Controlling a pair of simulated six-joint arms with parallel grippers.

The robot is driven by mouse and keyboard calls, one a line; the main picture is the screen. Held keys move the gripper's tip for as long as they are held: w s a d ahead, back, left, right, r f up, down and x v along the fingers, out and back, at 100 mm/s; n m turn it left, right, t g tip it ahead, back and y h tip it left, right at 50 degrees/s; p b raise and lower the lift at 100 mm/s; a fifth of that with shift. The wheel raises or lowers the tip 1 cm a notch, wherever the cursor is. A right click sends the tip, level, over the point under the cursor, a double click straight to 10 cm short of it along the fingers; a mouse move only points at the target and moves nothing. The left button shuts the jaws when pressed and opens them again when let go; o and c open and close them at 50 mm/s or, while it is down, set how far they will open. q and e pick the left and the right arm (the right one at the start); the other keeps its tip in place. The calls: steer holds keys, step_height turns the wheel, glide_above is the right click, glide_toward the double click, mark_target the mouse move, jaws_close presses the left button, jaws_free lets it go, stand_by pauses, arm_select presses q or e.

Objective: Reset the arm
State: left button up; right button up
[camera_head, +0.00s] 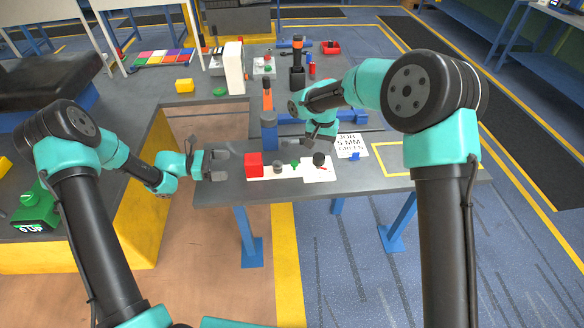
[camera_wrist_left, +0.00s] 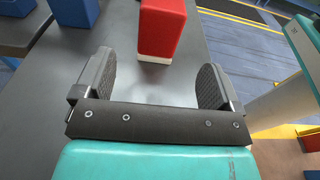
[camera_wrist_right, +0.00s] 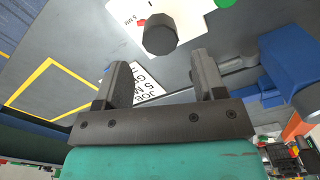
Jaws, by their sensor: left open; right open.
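My left gripper (camera_head: 216,164) is open and empty at the left edge of the grey table (camera_head: 222,190). In the left wrist view its fingers (camera_wrist_left: 155,85) are apart, with a red block (camera_wrist_left: 163,35) standing beyond them. The red block (camera_head: 254,165) sits on the front left of the table in the head view. My right gripper (camera_head: 312,143) is above the table's middle, partly hidden by its own wrist. In the right wrist view its fingers (camera_wrist_right: 160,75) are apart with nothing between them; a dark cylinder (camera_wrist_right: 160,36) lies beyond.
A white sheet (camera_head: 312,176) carries small dark and green pieces, including the dark cylinder (camera_head: 319,159). A blue post with an orange tool (camera_head: 268,125) stands behind. A printed sign (camera_head: 349,146) and a yellow-outlined area (camera_head: 392,163) lie at right. A tall white block (camera_head: 234,68) stands farther back.

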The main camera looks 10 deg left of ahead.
arm_select(q)
steer(key=shift+s+a+r, duration=0.1)
steer(key=shift+s+a, duration=0.05)
steer(key=shift+a, duration=0.5)
